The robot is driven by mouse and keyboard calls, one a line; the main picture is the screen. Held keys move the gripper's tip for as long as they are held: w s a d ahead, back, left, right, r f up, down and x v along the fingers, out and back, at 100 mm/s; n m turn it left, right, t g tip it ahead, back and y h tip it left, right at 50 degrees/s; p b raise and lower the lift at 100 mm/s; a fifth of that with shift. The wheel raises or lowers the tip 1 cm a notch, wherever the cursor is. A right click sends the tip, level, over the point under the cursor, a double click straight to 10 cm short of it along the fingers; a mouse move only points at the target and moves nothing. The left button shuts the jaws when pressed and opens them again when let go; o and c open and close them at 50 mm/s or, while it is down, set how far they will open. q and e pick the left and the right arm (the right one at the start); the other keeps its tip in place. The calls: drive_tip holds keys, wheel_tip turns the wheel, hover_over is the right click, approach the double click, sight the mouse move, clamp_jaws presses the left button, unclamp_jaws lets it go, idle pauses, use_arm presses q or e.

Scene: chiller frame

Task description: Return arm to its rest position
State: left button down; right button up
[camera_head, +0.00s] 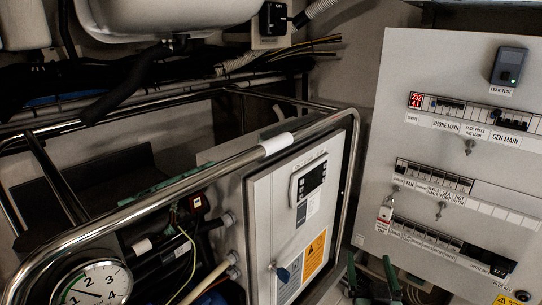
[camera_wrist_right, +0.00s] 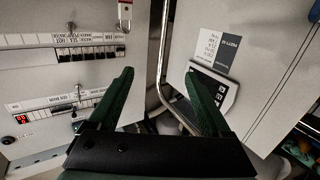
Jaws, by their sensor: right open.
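My right gripper (camera_head: 372,272) shows at the bottom of the head view, in front of the gap between the chiller's control box and the electrical panel. Its green fingers are spread apart with nothing between them. In the right wrist view the same gripper (camera_wrist_right: 160,80) is open and empty, with the panel behind its left finger and the control box behind its right one. The grey electrical panel (camera_head: 440,90) has rows of breakers and a red lit display. The control box (camera_head: 262,215) has a dark keypad display and a blue key or latch. My left gripper is not in view.
A shiny tube frame (camera_head: 190,185) runs around the control box. A round gauge (camera_head: 96,284) sits at the lower left, with pipes and wires beside it.

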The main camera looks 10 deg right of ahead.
use_arm(q)
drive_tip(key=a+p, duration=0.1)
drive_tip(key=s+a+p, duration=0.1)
drive_tip(key=p, duration=0.1)
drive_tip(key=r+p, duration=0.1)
drive_tip(key=p, duration=0.1)
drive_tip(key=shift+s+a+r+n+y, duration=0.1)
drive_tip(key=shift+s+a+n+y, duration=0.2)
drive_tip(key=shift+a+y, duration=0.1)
use_arm(e)
drive_tip(key=s+a+f+n+g+y, duration=0.2)
drive_tip(key=s+a+f, duration=0.3)
drive_tip(key=s+f, duration=0.5)
drive_tip(key=s+a+f+n+g+y, duration=0.3)
drive_tip(key=s+a+f+g+y, duration=0.2)
drive_tip(key=s+f, duration=0.5)
wheel_tip(320, 180, down, 2)
drive_tip(key=shift+s+a+f+g+y, duration=0.15)
drive_tip(key=shift+s+g+y, duration=0.15)
drive_tip(key=shift+s, duration=0.05)
